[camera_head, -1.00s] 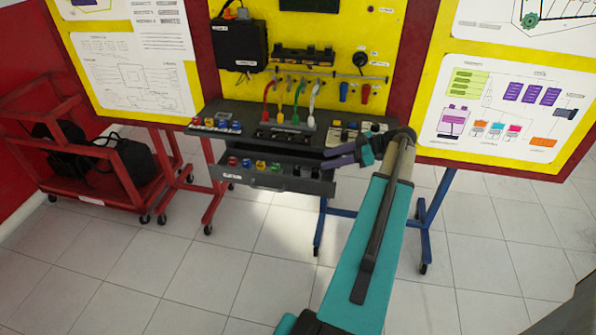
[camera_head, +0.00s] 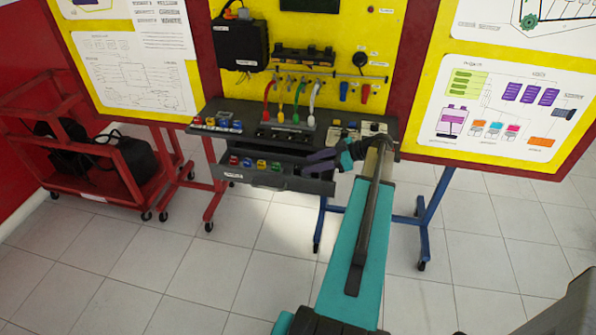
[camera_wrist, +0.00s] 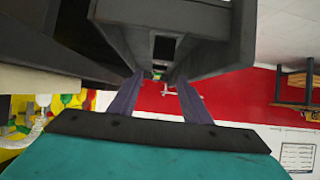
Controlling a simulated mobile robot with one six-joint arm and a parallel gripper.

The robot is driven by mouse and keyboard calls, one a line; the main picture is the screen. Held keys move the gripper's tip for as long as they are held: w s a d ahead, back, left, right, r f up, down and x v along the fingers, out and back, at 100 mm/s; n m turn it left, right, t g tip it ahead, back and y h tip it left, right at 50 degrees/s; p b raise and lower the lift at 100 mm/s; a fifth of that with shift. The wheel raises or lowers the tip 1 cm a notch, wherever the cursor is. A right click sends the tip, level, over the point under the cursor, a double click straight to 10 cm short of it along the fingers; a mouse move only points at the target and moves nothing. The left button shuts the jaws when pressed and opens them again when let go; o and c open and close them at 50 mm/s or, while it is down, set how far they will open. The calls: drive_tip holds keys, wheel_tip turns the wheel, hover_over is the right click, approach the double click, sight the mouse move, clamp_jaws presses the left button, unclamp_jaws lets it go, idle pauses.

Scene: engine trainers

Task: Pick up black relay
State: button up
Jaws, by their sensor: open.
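The open drawer (camera_head: 262,181) under the bench holds a row of small coloured relays, with the green relay (camera_head: 276,167) at the right of the coloured ones. My gripper (camera_head: 307,163) is over the right part of this drawer, its purple fingers pointing left. A black relay cannot be made out clearly in the head view, where dark parts and my fingers overlap. In the wrist view, my two fingers (camera_wrist: 158,85) are apart with nothing visible held between them. A small dark square block (camera_wrist: 164,47), possibly the black relay, shows ahead of them between dark walls.
The bench top (camera_head: 259,118) is just above the drawer, with coloured cables (camera_head: 296,103) and plug blocks on it. A yellow panel stands behind. A red cart (camera_head: 105,185) with black bags is at the left. The tiled floor in front is free.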

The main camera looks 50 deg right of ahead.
sight(301, 167)
drive_tip(key=shift+f+p+x, duration=0.2)
drive_tip(key=shift+p+x, duration=1.25)
drive_tip(key=shift+x, duration=1.1)
drive_tip(key=shift+d, duration=0.1)
clamp_jaws()
drive_tip(key=shift+r, duration=0.2)
wheel_tip(301, 167, up, 10)
drive_tip(key=b, duration=0.3)
drive_tip(key=shift+f+b, duration=0.15)
drive_tip(key=shift+b, duration=0.2)
